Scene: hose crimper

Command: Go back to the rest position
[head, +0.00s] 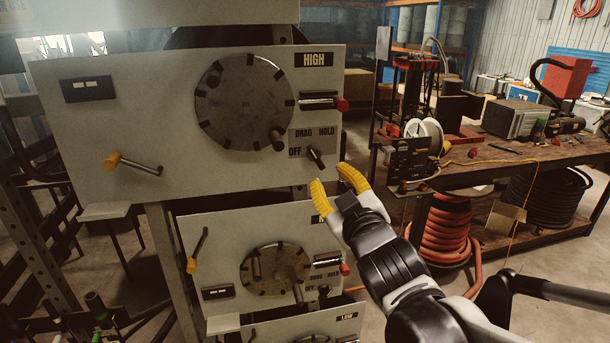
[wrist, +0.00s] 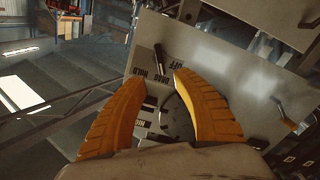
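My gripper (head: 334,187) has yellow fingers. In the head view it is just right of the lower right corner of the upper panel (head: 140,130), below the small black DRAG/HOLD/OFF lever (head: 315,157). The fingers are apart with nothing between them. In the wrist view the gripper (wrist: 172,82) is also open and empty, with panel lettering and a black lever (wrist: 160,58) seen beyond the fingertips. I cannot tell whether a finger touches the panel.
The upper panel carries a round dial (head: 245,100), a red-tipped handle (head: 342,104) and a yellow-knobbed crank (head: 113,160). A second panel (head: 200,265) with a similar dial sits below. A cluttered workbench (head: 500,165) stands at the right, with coiled red hose (head: 445,230) under it.

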